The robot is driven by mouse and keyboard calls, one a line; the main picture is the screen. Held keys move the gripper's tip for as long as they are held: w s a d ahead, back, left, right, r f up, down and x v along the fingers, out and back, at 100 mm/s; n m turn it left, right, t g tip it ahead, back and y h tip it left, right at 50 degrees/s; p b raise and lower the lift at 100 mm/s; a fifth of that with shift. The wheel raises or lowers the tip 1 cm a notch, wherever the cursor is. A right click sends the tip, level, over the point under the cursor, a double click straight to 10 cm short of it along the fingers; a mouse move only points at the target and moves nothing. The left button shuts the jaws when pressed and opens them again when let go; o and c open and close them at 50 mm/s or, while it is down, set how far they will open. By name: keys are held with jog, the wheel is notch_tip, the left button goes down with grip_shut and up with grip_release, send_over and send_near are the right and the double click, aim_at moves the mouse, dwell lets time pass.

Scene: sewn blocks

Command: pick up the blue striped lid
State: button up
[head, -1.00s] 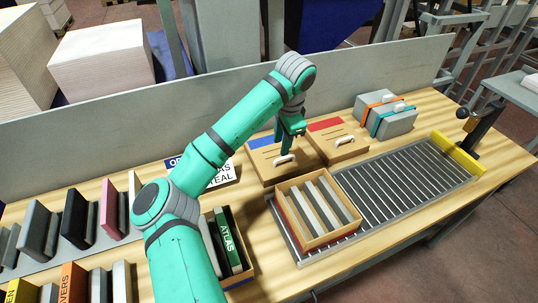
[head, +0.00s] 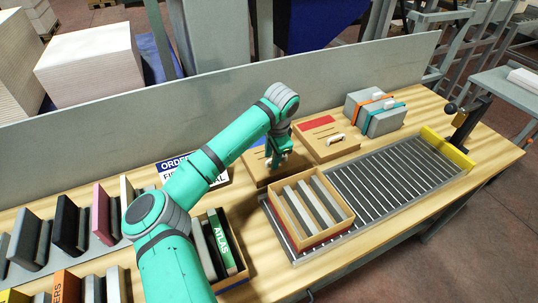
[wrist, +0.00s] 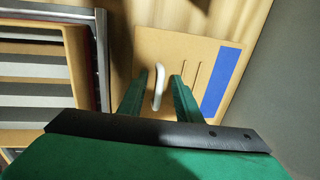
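The blue striped lid (wrist: 205,62) is a flat tan board with a blue stripe, dark slots and a white handle (wrist: 159,86). In the head view the lid (head: 258,166) lies on the table, partly hidden by my arm. My gripper (wrist: 158,80) is open, its green fingers on either side of the white handle with gaps visible. In the head view my gripper (head: 277,163) is low over the lid; whether the fingers touch the lid is unclear.
A red striped lid (head: 318,147) lies just right. A box of sewn blocks (head: 345,218) sits on the roller conveyor (head: 400,172) in front. Strapped grey blocks (head: 385,122) stand at the back right. A box with a green ATLAS block (head: 220,241) stands left.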

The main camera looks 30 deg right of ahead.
jog(key=shift+c, duration=0.7)
grip_shut()
jog(key=shift+r, duration=0.1)
